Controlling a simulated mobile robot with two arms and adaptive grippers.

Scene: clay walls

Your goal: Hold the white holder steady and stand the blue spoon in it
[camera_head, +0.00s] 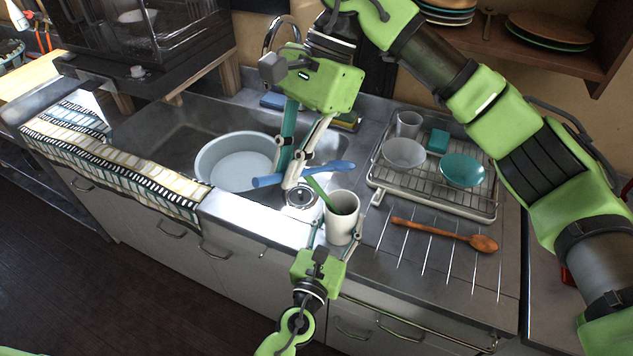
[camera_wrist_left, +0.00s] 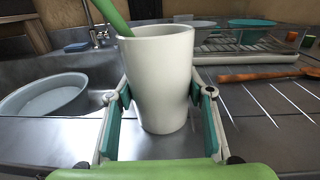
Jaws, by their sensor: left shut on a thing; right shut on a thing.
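The white holder (camera_head: 341,222) is a cup standing upright on the metal counter with a green utensil (camera_head: 318,190) leaning in it. My left gripper (camera_head: 337,232) is shut around the holder from the front. In the left wrist view the holder (camera_wrist_left: 160,85) sits between both finger pads. My right gripper (camera_head: 290,178) points down, shut on the blue spoon (camera_head: 341,166). The spoon is held roughly level, its wide end to the right and its handle end to the left. It is up and left of the holder in the picture, apart from my left gripper.
A small round lidded thing (camera_head: 301,197) sits left of the holder. A basin (camera_head: 238,170) lies in the sink at left. A dish rack (camera_head: 440,190) with cups and a teal bowl (camera_head: 462,170) is at right. A wooden spoon (camera_head: 440,232) lies in front of it.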

